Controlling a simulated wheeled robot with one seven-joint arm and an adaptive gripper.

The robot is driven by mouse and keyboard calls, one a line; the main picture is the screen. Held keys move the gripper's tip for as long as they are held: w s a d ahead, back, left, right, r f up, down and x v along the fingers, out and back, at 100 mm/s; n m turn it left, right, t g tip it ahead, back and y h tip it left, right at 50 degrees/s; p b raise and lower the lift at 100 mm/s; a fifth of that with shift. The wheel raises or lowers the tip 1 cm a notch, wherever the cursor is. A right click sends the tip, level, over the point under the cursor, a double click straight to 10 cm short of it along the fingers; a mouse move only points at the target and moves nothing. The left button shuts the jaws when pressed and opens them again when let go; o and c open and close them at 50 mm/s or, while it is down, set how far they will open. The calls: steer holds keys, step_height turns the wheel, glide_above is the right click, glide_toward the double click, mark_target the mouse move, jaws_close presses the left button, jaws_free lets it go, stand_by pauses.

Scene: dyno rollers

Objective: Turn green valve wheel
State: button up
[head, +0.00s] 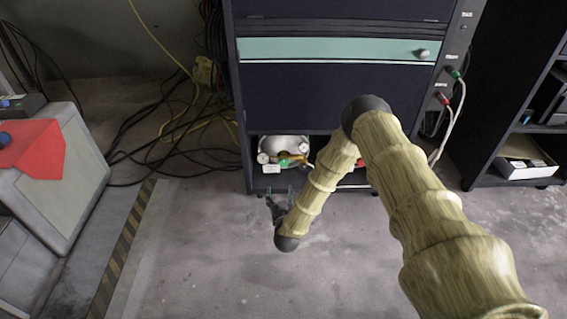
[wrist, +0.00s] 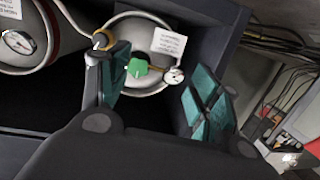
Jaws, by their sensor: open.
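The green valve (wrist: 138,68) is a small green knob on the front of a round, pale silver tank (wrist: 150,27) in the wrist view. A small gauge sits on its right and a brass fitting on its left. In the head view the green valve (head: 284,163) is small, low in the cabinet's bottom opening. My gripper (head: 279,199) is in front of and below that opening. In the wrist view my gripper (wrist: 158,92) is open, its teal-padded fingers apart and empty. The valve appears between them, beyond the tips; I cannot tell the distance.
Black and yellow cables (head: 180,120) lie on the floor left. The floor in front is clear.

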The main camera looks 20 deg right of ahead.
mark_target(284, 164)
steer(key=w+d+r+b, duration=0.1)
steer(key=w, duration=0.3)
steer(key=w+d+t+h+b, duration=0.1)
steer(key=w+d, duration=0.1)
steer(key=w, duration=0.2)
steer(key=w+d+r+h+b, duration=0.1)
steer(key=w+d, duration=0.1)
steer(key=w, duration=0.2)
steer(key=shift+w+d+r+m+b, duration=0.15)
steer(key=shift+d+r+m+b, duration=0.05)
steer(key=shift+r+m+b, duration=0.2)
steer(key=shift+x, duration=0.8)
steer(key=shift+r, duration=0.1)
steer(key=c, duration=1)
